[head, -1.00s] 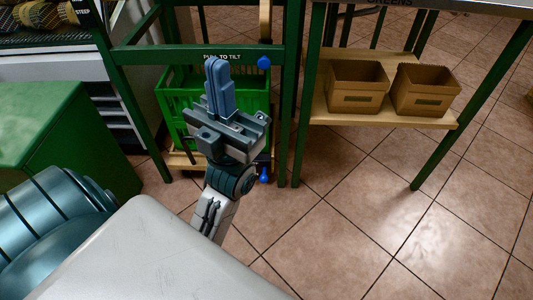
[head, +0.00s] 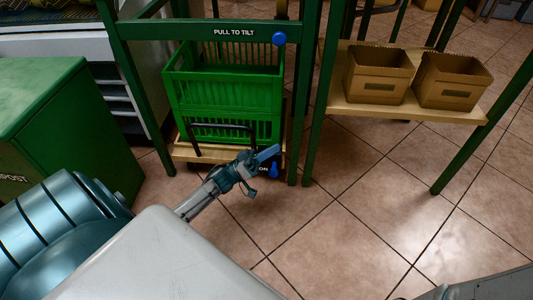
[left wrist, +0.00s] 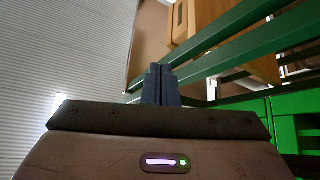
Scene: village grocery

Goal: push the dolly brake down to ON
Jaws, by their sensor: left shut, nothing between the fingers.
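The dolly (head: 186,153) is a low wooden platform under green crates, inside a green frame. Its blue brake pedal (head: 274,171) is at the right front corner, low down, beside a dark label (head: 263,169) reading ON. My left gripper (head: 272,152) is shut and empty, its blue fingers pointing right, just above the pedal in the head view. Whether they touch cannot be told. The left wrist view shows the shut fingers (left wrist: 160,84) but no pedal. My right gripper is not in view.
Stacked green crates (head: 224,85) fill the frame (head: 117,60), which has a blue knob (head: 279,38) by a PULL TO TILT label. A green cabinet (head: 75,150) stands left. Cardboard boxes (head: 378,75) sit on a wooden shelf (head: 340,103) at right. The tiled floor in front is clear.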

